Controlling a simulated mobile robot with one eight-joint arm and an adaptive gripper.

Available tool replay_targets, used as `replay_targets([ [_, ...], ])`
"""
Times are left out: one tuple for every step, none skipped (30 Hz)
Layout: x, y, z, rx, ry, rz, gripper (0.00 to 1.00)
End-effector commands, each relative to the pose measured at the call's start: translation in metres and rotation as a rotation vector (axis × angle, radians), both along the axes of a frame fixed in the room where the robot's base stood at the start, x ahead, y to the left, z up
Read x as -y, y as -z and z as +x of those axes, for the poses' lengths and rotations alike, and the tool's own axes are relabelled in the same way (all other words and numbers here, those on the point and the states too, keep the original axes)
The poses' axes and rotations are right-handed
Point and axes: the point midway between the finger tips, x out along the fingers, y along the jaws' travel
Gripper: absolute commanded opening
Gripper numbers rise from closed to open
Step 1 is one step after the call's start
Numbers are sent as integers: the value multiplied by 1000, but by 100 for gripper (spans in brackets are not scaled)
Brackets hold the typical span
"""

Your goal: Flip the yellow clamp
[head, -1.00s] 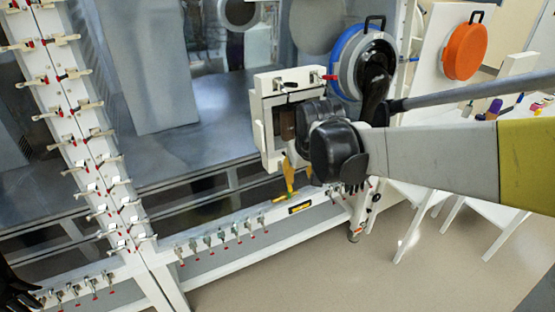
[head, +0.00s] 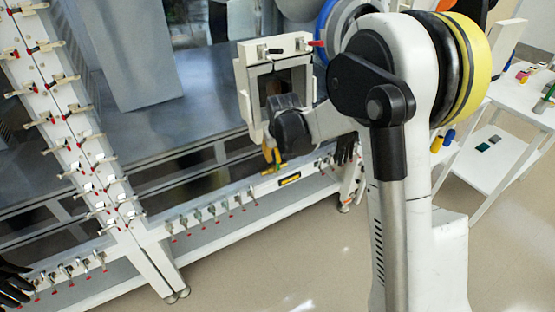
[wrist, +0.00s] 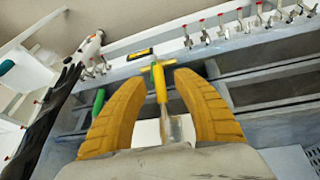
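The yellow clamp handle (wrist: 160,84) stands near the middle of the wrist view, with a metal part (wrist: 171,124) below it toward my palm. My gripper (wrist: 163,77) has its two orange-yellow fingers apart, one on each side of the handle. A gap shows between the handle and the fingers. In the head view my gripper (head: 272,157) is at the lower edge of a white square-framed port (head: 243,92). The yellow clamp cannot be told apart from my fingers there.
A rail with several red-tipped clamps (head: 210,212) runs along the glovebox bottom, and more line the slanted post (head: 86,135). A black glove (head: 346,150) hangs right of the port. A green handle (wrist: 98,104) is beside my left finger. Floor in front is clear.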

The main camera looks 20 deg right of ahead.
Motion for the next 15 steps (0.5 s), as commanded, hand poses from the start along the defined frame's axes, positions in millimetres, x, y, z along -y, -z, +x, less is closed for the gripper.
replay_targets([
  [0, 6, 2, 0, 0, 0, 35],
  [0, 8, 3, 0, 0, 0, 35],
  [0, 9, 4, 0, 0, 0, 35],
  [1, 10, 4, 0, 0, 0, 35],
  [1, 10, 5, 0, 0, 0, 35],
  [1, 11, 5, 0, 0, 0, 35],
  [1, 11, 5, 0, 0, 0, 35],
  [1, 11, 5, 0, 0, 0, 35],
  [1, 10, 5, 0, 0, 0, 35],
  [1, 10, 5, 0, 0, 0, 35],
  [1, 10, 5, 0, 0, 0, 35],
  [1, 10, 5, 0, 0, 0, 35],
  [1, 10, 5, 0, 0, 0, 31],
  [1, 10, 5, 0, 0, 0, 22],
  [1, 10, 5, 0, 0, 0, 9],
])
